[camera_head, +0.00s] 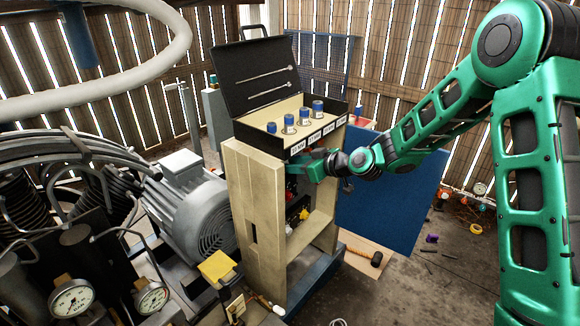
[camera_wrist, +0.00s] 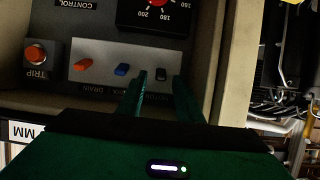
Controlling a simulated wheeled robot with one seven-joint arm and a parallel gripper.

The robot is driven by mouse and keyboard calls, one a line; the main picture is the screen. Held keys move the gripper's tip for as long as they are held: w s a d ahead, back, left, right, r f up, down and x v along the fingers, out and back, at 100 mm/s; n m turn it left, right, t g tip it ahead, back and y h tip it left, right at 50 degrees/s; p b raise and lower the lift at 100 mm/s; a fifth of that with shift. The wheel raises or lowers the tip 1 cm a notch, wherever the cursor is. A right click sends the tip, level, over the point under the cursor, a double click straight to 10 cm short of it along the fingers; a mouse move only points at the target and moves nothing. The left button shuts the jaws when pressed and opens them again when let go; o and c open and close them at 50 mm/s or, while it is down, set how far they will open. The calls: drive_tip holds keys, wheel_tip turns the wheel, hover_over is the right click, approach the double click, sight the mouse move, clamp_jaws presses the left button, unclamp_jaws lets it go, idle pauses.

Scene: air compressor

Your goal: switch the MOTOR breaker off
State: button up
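A pale breaker strip (camera_wrist: 100,60) with three toggles shows upside down in the wrist view: an orange toggle (camera_wrist: 83,64), a blue toggle (camera_wrist: 122,69) and a black toggle (camera_wrist: 162,73).
An orange TRIP button (camera_wrist: 35,53) sits left of the strip, and a dial with a red centre (camera_wrist: 158,3) above it. The cabinet's side edge (camera_wrist: 224,60) is close right of my fingers.

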drive_tip(key=shift+w+a+f, duration=0.2)
drive_tip(key=shift+w+a, duration=0.05)
drive_tip(key=shift+a, duration=0.1)
clamp_jaws()
drive_tip(key=shift+d, duration=0.1)
drive_tip(key=f+t+y, duration=0.1)
drive_tip(key=t+y, duration=0.1)
drive_tip(key=f+t+y, duration=0.1)
drive_tip(key=t+y, duration=0.1)
drive_tip(key=y, duration=0.1)
drive_tip(key=f+t+y, duration=0.2)
drive_tip(key=shift+d+f, duration=0.1)
drive_tip(key=shift+d, duration=0.2)
idle(0.8)
drive_tip(key=shift+a+f+t+y, duration=0.1)
drive_tip(key=shift+f+t+y, duration=0.05)
drive_tip(key=shift+t+y, duration=0.35)
